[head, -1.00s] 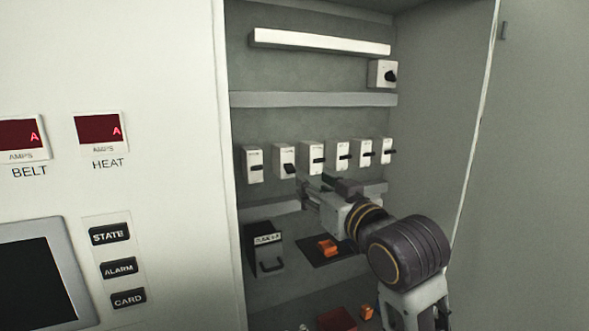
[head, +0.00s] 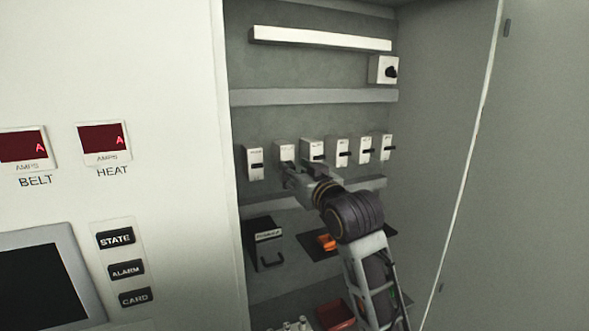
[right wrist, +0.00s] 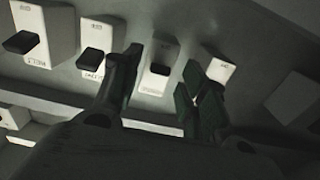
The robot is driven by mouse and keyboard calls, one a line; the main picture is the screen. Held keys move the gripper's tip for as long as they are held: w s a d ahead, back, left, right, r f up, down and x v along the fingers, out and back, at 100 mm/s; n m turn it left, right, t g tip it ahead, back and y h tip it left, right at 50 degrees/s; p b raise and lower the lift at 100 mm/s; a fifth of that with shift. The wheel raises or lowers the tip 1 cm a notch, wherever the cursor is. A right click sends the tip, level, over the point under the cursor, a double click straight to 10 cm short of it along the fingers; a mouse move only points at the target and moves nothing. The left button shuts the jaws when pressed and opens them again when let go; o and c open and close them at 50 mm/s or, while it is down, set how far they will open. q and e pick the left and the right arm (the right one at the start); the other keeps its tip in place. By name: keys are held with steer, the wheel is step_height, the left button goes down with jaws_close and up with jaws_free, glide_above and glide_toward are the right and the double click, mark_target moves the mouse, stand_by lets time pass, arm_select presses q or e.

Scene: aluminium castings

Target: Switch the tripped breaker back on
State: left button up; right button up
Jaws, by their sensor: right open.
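A row of several white breakers with black levers is fixed to the cabinet's back wall. The leftmost breaker (head: 254,160) and the third breaker (head: 313,147) show in the head view. My right gripper (head: 290,172) is open at the second breaker (head: 284,150) and hides its lower part and lever. In the right wrist view, the fingers (right wrist: 163,78) are spread, with one breaker (right wrist: 158,52) and its black lever seen between them. I cannot tell whether they touch it. Another breaker (right wrist: 218,70) is partly covered by the right-hand finger. My left gripper is not in view.
A rotary switch (head: 384,70) is at the upper right. Below the breakers are a black box with a handle (head: 264,240), an orange item (head: 326,242) on a dark mat and a red bin (head: 335,315). The cabinet wall edge (head: 228,120) bounds the left side.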

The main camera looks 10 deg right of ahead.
steer(key=shift+w+a, duration=0.2)
steer(key=shift+w, duration=0.3)
jaws_close()
steer(key=shift+r+g+h, duration=0.5)
steer(key=shift+r+g, duration=0.2)
steer(key=shift+g, duration=0.7)
steer(key=shift+r+g+h, duration=0.2)
steer(key=shift+r+g, duration=0.05)
steer(key=shift+g, duration=0.4)
steer(key=shift+r+g+h, duration=0.2)
steer(key=shift+r+g, duration=0.05)
steer(key=shift+g, duration=0.4)
